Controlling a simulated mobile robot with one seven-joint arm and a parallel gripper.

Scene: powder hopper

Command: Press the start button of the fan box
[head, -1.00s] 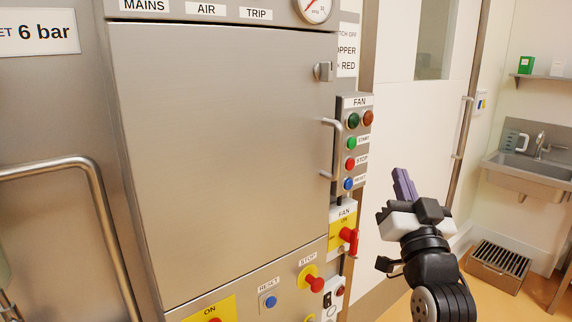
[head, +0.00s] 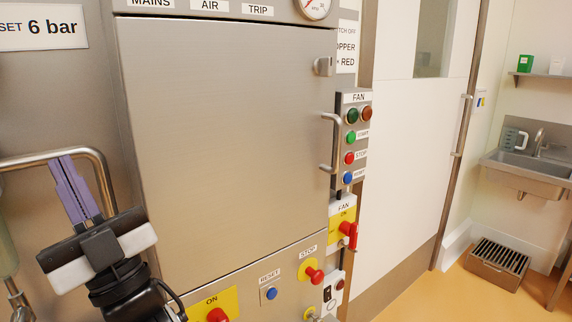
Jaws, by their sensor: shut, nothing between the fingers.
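The fan box (head: 360,97) is a narrow grey box at the right edge of the cabinet in the head view. Its green start button (head: 350,138) sits below a dark green lamp (head: 352,116) and a dark red lamp (head: 367,114). A red stop button (head: 349,158) and a blue reset button (head: 348,178) are under it. My gripper (head: 65,158) is at the lower left, its purple fingers shut and empty, pointing up. It is far to the left of the fan box and in front of a bent metal rail.
The cabinet door (head: 225,150) has a metal handle (head: 330,142) close beside the fan box. A red fan switch (head: 348,231) on yellow is below. The bent rail (head: 95,165) is at left.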

